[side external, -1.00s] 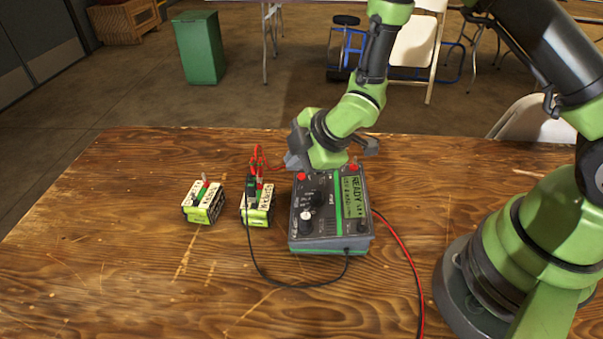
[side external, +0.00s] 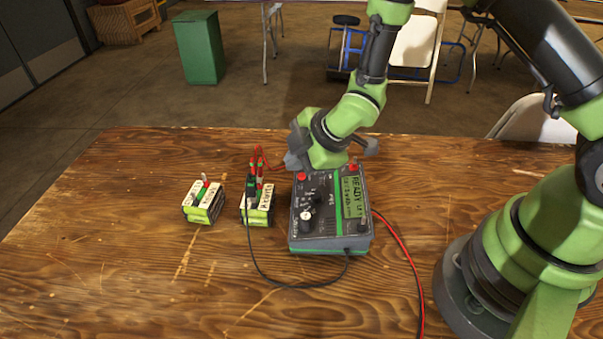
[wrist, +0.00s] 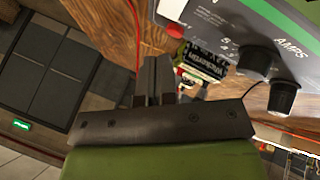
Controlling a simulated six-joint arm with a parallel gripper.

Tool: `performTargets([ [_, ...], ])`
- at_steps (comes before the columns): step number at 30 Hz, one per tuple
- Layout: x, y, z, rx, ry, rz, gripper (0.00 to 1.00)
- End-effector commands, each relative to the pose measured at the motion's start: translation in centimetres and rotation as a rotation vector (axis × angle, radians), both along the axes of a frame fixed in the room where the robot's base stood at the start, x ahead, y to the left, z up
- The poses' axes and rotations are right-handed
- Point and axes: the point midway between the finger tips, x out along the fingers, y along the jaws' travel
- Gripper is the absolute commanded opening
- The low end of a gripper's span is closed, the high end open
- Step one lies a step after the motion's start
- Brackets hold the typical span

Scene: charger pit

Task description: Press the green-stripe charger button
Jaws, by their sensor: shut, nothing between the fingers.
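The grey charger (side external: 300,238) stands on the wooden table, with a green stripe (side external: 338,205) down its face and a lit display (side external: 354,197) that reads READY. A red button (side external: 302,176) shows at its back left and another red part (side external: 353,168) at its back right. In the wrist view the charger (wrist: 222,22) fills the upper right, with a red knob (wrist: 175,30), dark dials and the green stripe (wrist: 285,22). My gripper (side external: 291,161) is above the charger's back left edge. Its fingers (wrist: 156,72) are together and empty, beside the charger.
A battery (side external: 258,214) with red and black clamps stands left of the charger, and a second battery (side external: 203,207) stands farther left. A black cable (side external: 290,286) loops in front, and red and black cables (side external: 408,255) run down the right. The table's left side is clear.

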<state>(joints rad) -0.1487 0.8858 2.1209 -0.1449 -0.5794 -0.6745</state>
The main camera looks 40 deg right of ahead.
Motion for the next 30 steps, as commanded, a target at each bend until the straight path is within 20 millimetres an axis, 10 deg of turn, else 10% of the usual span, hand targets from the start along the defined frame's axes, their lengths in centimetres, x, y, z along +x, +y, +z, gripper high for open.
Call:
performTargets([
  [30,-0.09,-0.11,-0.84,0.0,0.0,0.0,0.0],
])
